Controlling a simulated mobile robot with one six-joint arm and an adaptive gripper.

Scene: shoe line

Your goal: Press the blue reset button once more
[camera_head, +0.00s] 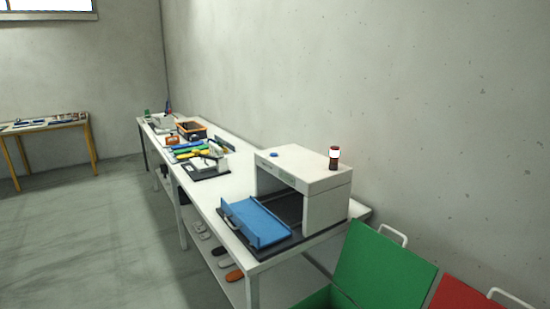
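A small round blue button (274,154) sits on top of a white box-shaped machine (325,203), near the left end of its top. The machine stands at the near end of a long white table. Its front is open, with a blue tray (256,222) in front of the opening. A small lamp post (335,158) with dark red and pale bands stands on the machine's top, right of the button. Nothing touches the button. My gripper is not in view.
The long white table (235,185) runs along the wall, with an orange-rimmed crate (191,130) and other items farther back. Shoes lie on its lower shelf. Green (385,262) and red (470,295) bins stand at the near right. The floor (100,235) on the left is clear.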

